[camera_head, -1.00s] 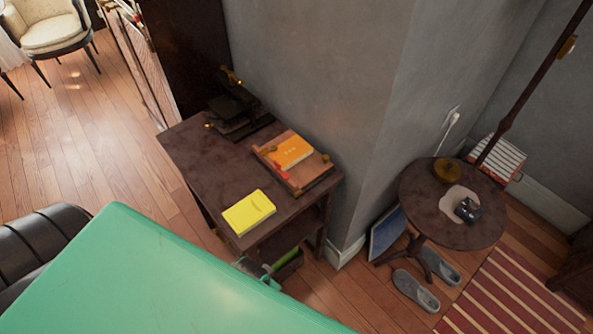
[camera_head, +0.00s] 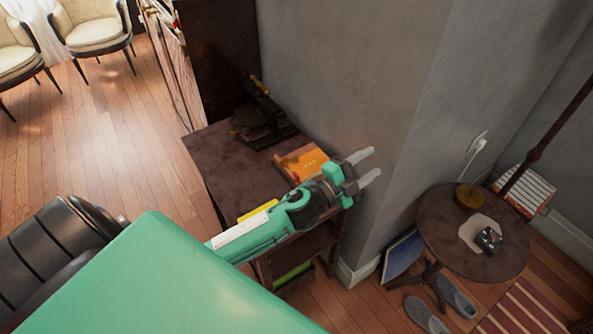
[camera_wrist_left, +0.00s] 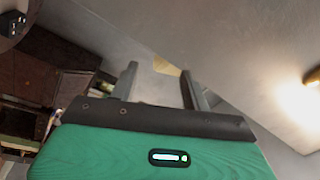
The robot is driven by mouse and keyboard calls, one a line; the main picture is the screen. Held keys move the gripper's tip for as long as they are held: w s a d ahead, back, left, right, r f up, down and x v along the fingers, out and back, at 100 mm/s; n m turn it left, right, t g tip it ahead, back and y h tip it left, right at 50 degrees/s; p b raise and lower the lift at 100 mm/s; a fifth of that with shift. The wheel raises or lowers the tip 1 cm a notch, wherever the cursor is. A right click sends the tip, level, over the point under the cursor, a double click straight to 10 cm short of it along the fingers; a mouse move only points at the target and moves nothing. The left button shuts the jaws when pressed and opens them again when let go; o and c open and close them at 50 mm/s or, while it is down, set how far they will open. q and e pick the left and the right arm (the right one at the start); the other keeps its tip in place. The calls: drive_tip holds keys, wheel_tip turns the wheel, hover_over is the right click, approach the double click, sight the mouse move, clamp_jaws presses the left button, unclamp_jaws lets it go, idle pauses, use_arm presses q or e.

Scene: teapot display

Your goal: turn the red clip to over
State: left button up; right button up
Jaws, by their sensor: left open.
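The red clip (camera_head: 296,179) is a small red spot at the left edge of an orange book (camera_head: 309,160). The book lies on a wooden board (camera_head: 283,158) on the dark desk, and my left arm hides the board's near part. My left gripper (camera_head: 366,166) is open and empty, raised to the right of the clip near the grey wall. In the left wrist view its two fingers (camera_wrist_left: 160,82) are spread with nothing between them. The clip cannot be made out there. My right gripper is out of view.
A yellow book (camera_head: 257,211) on the desk (camera_head: 222,165) is partly hidden by my left arm. A dark stand (camera_head: 262,118) is at the desk's back. A round table (camera_head: 435,222) with a small dark object (camera_head: 489,239) stands right, past the wall corner.

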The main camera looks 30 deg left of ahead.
use_arm(q)
drive_tip(key=d+r+m+g+h, duration=0.4)
drive_tip(key=d+m+g+h, duration=0.35)
drive_tip(key=m, duration=0.55)
drive_tip(key=m+g+y, duration=1)
drive_tip(key=g+y, duration=0.1)
drive_tip(key=y, duration=0.4)
approach(297, 174)
drive_tip(key=shift+m, duration=0.3)
wheel_tip(297, 174, down, 8)
drive_tip(key=p, duration=0.2)
drive_tip(key=shift+s+f+p, duration=0.15)
drive_tip(key=shift+f+p, duration=0.1)
drive_tip(key=shift+p, duration=0.05)
drive_tip(key=shift+c, duration=0.2)
drive_tip(key=c, duration=0.9)
